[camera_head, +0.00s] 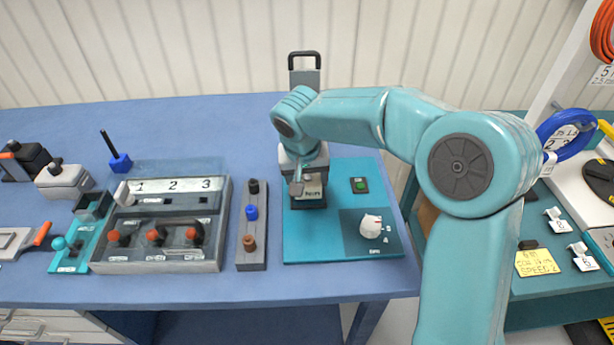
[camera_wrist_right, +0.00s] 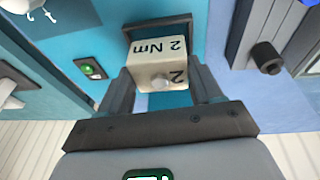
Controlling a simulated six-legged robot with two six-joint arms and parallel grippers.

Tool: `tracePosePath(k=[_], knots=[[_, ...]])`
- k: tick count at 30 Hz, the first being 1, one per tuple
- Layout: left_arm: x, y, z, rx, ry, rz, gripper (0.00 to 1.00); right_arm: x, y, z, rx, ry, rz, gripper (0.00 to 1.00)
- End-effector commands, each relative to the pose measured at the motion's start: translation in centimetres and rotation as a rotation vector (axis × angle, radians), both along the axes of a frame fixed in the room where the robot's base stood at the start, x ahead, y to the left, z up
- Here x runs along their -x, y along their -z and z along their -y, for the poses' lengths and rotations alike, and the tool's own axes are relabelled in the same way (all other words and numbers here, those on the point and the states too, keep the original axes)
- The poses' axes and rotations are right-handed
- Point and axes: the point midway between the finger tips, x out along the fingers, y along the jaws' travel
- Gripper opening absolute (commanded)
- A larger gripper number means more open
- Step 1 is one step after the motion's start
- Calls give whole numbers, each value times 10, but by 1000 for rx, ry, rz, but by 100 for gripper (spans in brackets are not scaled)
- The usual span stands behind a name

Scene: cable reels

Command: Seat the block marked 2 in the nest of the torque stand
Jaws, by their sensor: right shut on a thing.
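The block marked 2 is a pale cube-like block (camera_wrist_right: 162,72) lettered "2 Nm" in the right wrist view. My right gripper (camera_head: 307,187) is shut on it, with a dark finger on each side. The torque stand has a teal base (camera_head: 330,250) on the blue bench. Its dark square nest (camera_wrist_right: 160,24) shows at the far end of the block in the wrist view. The block is at the nest, but I cannot tell whether it is inside or just above it. In the head view my wrist partly hides block and nest. My left gripper is not in view.
A green button (camera_head: 360,186) and a white lump-like object (camera_head: 371,227) are on the stand's base. Left of the stand are a grey strip with several coloured pegs (camera_head: 250,238) and a grey panel numbered 1 to 3 (camera_head: 155,265). A blue reel (camera_head: 566,132) hangs at the right.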

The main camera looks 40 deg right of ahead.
Motion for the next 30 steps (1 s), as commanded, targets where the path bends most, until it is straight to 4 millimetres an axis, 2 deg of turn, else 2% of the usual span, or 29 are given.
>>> tracePosePath(k=[12, 21, 22, 24, 30], knots=[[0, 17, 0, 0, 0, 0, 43, 0, 18, 0, 0, 0, 0, 29], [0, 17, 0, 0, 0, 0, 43, 0, 18, 0, 1, 0, 1, 29], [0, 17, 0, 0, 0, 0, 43, 0, 18, 0, 0, 0, 0, 74], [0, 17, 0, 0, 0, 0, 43, 0, 18, 0, 1, 0, 1, 94], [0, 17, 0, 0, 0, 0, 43, 0, 18, 0, 0, 0, 0, 94]])
